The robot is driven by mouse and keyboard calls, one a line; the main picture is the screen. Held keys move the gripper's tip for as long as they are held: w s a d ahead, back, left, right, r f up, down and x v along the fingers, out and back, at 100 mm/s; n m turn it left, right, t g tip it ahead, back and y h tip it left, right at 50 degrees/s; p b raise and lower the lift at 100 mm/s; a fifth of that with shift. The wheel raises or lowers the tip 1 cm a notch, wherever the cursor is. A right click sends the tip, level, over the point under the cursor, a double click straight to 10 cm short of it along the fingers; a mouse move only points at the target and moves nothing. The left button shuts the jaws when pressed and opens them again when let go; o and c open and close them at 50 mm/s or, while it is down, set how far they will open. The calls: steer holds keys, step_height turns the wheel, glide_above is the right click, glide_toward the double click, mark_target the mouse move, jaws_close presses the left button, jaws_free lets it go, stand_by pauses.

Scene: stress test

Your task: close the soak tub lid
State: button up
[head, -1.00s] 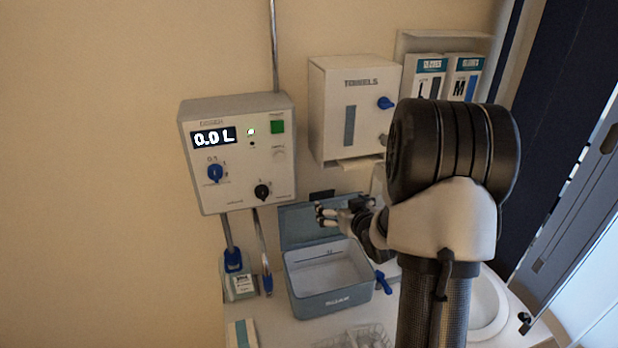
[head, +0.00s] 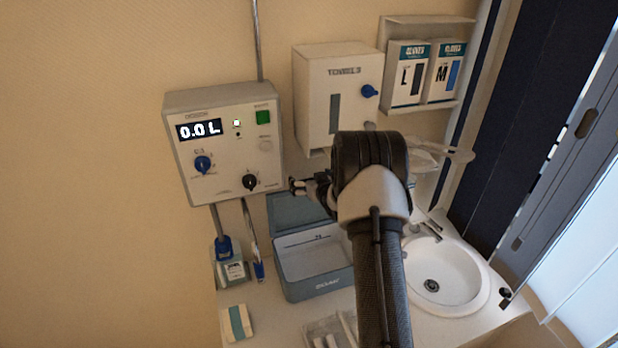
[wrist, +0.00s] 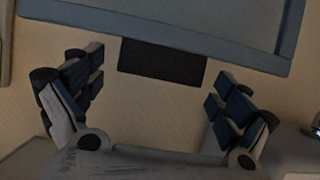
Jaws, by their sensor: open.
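The soak tub (head: 312,284) is a grey-blue box with a pale inside, standing on the counter below the wall unit. Its lid (head: 297,216) is open and stands up at the tub's back, near the wall. My gripper (head: 297,186) is in front of and above the lid's upper edge in the head view, fingers pointing left. In the wrist view my gripper (wrist: 148,105) has its two fingers wide apart with nothing between them. A grey-blue framed panel, likely the lid (wrist: 190,35), and a dark tab (wrist: 162,62) show there. My arm hides the tub's right side.
The dosing unit (head: 222,145) hangs on the wall left of my gripper, and the towel dispenser (head: 318,100) is above it. A round sink (head: 450,285) is at right.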

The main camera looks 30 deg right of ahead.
steer(key=shift+w+d+f, duration=0.15)
steer(key=shift+w+f, duration=0.1)
steer(key=shift+w, duration=0.35)
steer(key=shift+c, duration=0.4)
steer(key=c, duration=1.5)
